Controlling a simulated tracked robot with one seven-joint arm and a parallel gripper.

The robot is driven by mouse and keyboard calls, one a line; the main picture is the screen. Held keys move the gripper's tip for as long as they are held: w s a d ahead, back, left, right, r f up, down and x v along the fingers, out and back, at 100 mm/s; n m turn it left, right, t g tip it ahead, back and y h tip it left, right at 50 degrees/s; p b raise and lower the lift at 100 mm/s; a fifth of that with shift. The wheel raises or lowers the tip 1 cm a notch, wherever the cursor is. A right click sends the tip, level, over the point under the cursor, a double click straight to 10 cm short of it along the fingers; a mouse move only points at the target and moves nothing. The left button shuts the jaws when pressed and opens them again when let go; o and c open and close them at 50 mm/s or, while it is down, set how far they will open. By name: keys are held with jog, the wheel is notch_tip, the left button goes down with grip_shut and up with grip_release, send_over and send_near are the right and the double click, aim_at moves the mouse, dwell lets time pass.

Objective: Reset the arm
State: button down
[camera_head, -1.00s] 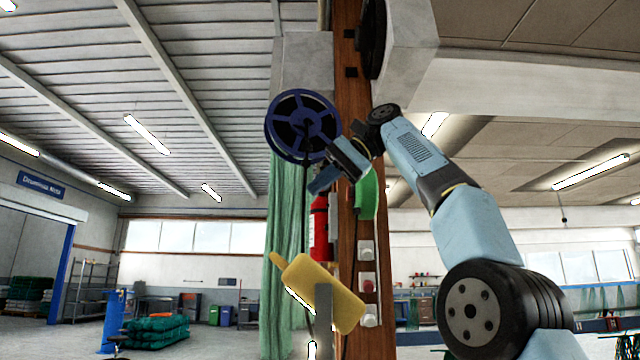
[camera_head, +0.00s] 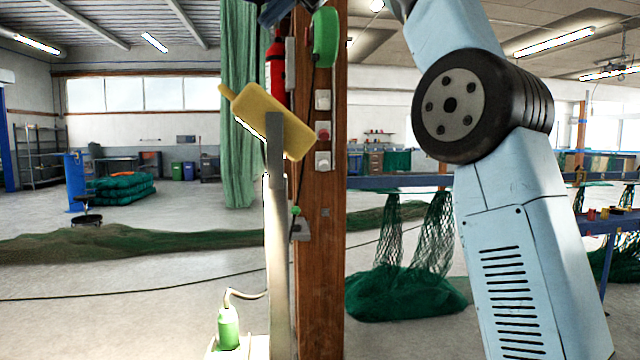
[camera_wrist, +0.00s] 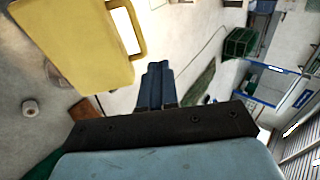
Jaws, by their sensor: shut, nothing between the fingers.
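My arm (camera_head: 530,240) is light blue with a black round joint and rises at the right of the head view, with its upper part cut off by the top edge. Only a bit of my gripper (camera_head: 276,12) shows at the top edge of the head view, by the wooden post. In the wrist view my gripper's (camera_wrist: 157,82) dark blue fingers are together, with nothing between them.
A yellow board-like thing with a handle (camera_head: 272,122) is in front of the wooden post (camera_head: 320,230), and shows close to my fingers' left in the wrist view (camera_wrist: 75,40). Green netting (camera_head: 405,290) hangs behind the arm. A green bottle (camera_head: 228,328) stands low down.

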jog(key=s+d+f+m+t+h, duration=0.1)
jog(key=s+d+f+t+h, duration=0.2)
jog(key=d+f, duration=0.8)
jog(key=s+d+f+m+t+h, duration=0.1)
jog(key=s+d+f+t+h, duration=0.2)
jog(key=d+f, duration=0.75)
jog(key=s+d+f+h, duration=0.1)
jog(key=s+d+f, duration=0.2)
jog(key=f, duration=0.6)
jog(key=s+d+f+h, duration=0.1)
jog(key=s+d+f, duration=0.3)
jog(key=f, duration=0.5)
jog(key=s+d+f+n+h, duration=0.1)
jog(key=s+d+f, duration=0.3)
jog(key=s+f, duration=0.3)
notch_tip(320, 180, down, 2)
jog(key=shift+s+f, duration=0.1)
jog(key=shift+s, duration=0.15)
